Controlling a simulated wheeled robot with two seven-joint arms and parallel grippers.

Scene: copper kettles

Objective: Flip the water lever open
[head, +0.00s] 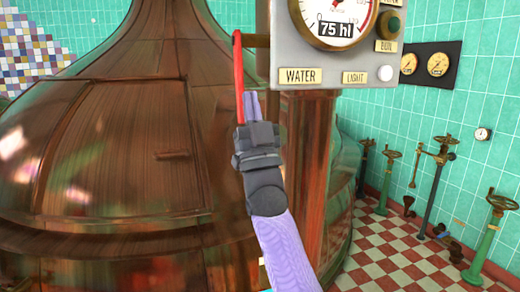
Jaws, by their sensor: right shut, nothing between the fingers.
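The red water lever (238,75) hangs vertically at the left side of the grey control box (335,75), joined at its top to a short dark brass rod. The box carries a plate marked WATER (299,76) near its lower left corner. My right gripper (251,98) points up just right of the lever's lower part, with its fingers shut and empty. The fingers look very close to the lever; I cannot tell whether they touch it. My left gripper is not in view.
A large copper kettle (110,150) fills the left side. A copper post (310,165) stands below the box. The box also has a dial gauge (334,15), a LIGHT label and a white button (385,73). Green valve stands (487,238) stand on the checkered floor at right.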

